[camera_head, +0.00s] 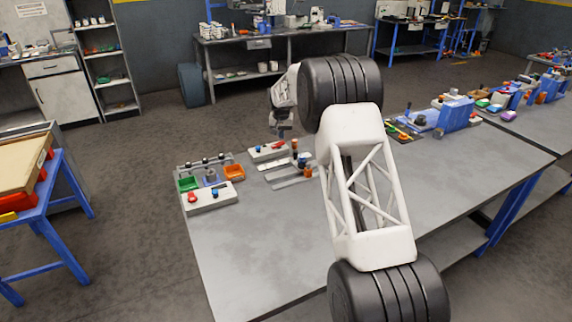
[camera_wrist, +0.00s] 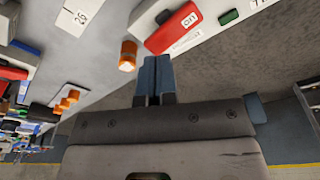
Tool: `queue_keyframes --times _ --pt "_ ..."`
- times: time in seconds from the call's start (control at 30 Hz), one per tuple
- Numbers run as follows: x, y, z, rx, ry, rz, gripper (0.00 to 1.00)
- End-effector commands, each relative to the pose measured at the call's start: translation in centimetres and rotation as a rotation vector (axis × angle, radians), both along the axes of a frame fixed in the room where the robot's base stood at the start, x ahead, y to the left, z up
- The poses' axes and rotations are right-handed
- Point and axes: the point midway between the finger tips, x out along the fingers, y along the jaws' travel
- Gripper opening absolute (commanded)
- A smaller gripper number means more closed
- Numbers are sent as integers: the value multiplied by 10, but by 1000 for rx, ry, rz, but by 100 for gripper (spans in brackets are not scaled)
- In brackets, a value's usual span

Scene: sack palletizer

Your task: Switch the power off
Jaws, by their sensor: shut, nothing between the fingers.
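In the head view my gripper (camera_head: 284,132) hangs over the table's far edge, above a pale switch box (camera_head: 268,151).
An orange cylinder (camera_wrist: 128,55) stands left of my fingertips in the wrist view. Green (camera_head: 188,184) and orange (camera_head: 234,172) bins are near the left table edge. The grey table (camera_head: 240,250) is clear in front. My arm covers part of the table.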

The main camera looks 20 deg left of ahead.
Motion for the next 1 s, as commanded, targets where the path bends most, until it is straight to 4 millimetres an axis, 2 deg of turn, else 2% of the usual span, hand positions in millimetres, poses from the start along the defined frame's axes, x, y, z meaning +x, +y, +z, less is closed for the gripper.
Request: queue_keyframes --times 1.0 --pt "0 0 -10 0 0 0 0"
